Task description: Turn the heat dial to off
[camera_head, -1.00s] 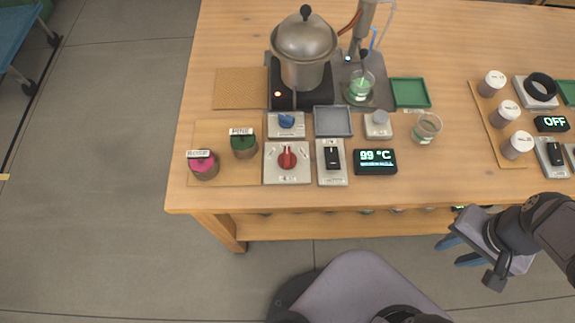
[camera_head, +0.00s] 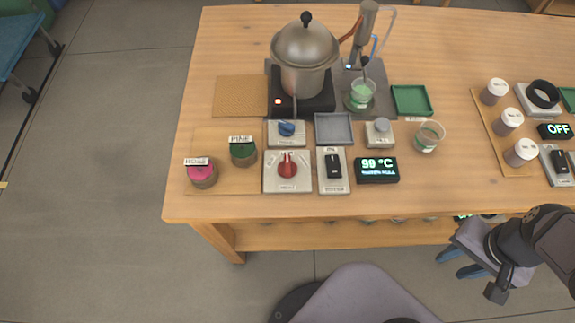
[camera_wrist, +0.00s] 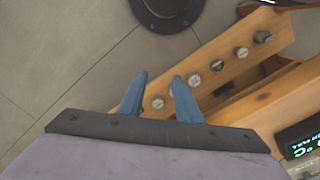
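A red dial (camera_head: 288,170) sits on a light plate at the front of the table, its pointer toward the back. A smaller blue dial (camera_head: 286,129) is on a plate behind it. Their small labels are too blurred to read, so I cannot tell for sure which is the heat dial. A lidded metal pot (camera_head: 304,62) stands on a black hotplate (camera_head: 318,101) with a small lit red light. My gripper (camera_head: 459,263) is low in front of the table's edge, right of the dials and apart from them. Its blue fingers are spread and empty in the wrist view (camera_wrist: 159,79).
A display (camera_head: 377,170) reads 99 °C, right of a black rocker switch (camera_head: 333,167). Pink-topped (camera_head: 203,174) and green-topped (camera_head: 243,153) jars stand left of the dials. A beaker (camera_head: 362,94) holds green liquid.

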